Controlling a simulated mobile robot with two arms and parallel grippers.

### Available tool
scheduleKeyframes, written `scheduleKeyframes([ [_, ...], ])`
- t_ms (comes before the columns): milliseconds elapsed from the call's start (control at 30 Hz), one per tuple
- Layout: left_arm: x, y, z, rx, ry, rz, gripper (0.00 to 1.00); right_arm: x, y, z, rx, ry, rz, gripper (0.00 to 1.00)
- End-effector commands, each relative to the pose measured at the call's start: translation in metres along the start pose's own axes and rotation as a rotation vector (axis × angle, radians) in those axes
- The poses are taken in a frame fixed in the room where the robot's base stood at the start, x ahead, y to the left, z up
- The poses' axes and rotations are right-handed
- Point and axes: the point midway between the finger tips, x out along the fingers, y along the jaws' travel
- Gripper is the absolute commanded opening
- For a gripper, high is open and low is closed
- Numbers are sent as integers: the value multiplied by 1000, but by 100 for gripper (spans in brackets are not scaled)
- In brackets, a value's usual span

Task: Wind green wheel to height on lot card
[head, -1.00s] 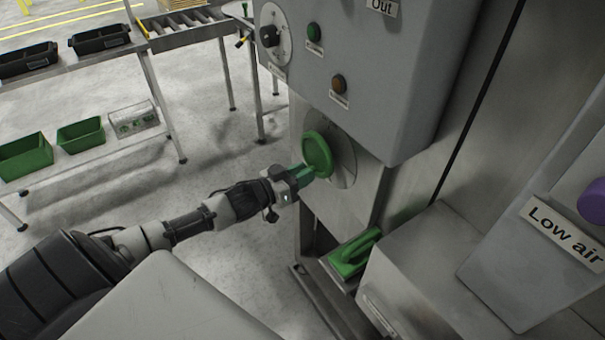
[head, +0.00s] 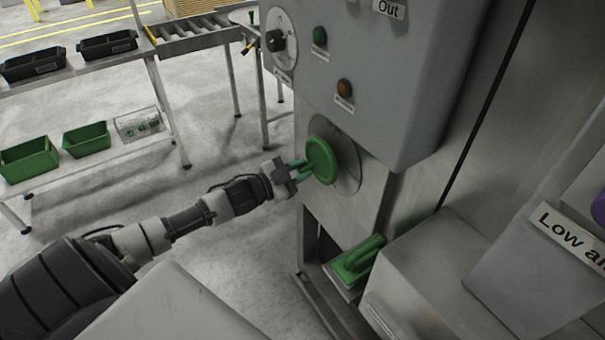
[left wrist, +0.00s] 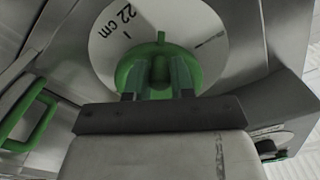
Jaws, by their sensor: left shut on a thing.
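The green wheel (head: 322,160) stands out from a round pale dial plate (head: 347,165) on the front of the grey machine. My left gripper (head: 303,170) reaches it from the left and is shut on the wheel's near side. In the left wrist view the two fingers (left wrist: 158,80) grip the green wheel (left wrist: 128,70), hiding part of it. The dial plate (left wrist: 105,50) there reads "22 cm" beside a short tick, with a thin dark mark on its right side. No readable lot card shows. My right gripper is not in view.
Above the wheel hangs a grey control box (head: 400,80) with a knob and green and amber buttons. A green-handled block (head: 357,260) sits below right. A shelf with green bins (head: 86,139) and black trays (head: 107,45) stands left, with clear floor between.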

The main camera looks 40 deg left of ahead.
Motion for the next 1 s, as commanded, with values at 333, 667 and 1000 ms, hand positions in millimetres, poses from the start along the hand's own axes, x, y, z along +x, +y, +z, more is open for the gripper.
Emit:
scheduleKeyframes([
  [333,1,-9,-4,67,5,-9,0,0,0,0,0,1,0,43],
  [667,1,-9,-5,67,7,-9,0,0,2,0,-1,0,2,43],
  [1000,1,-5,-3,64,4,-4,48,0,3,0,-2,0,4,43],
])
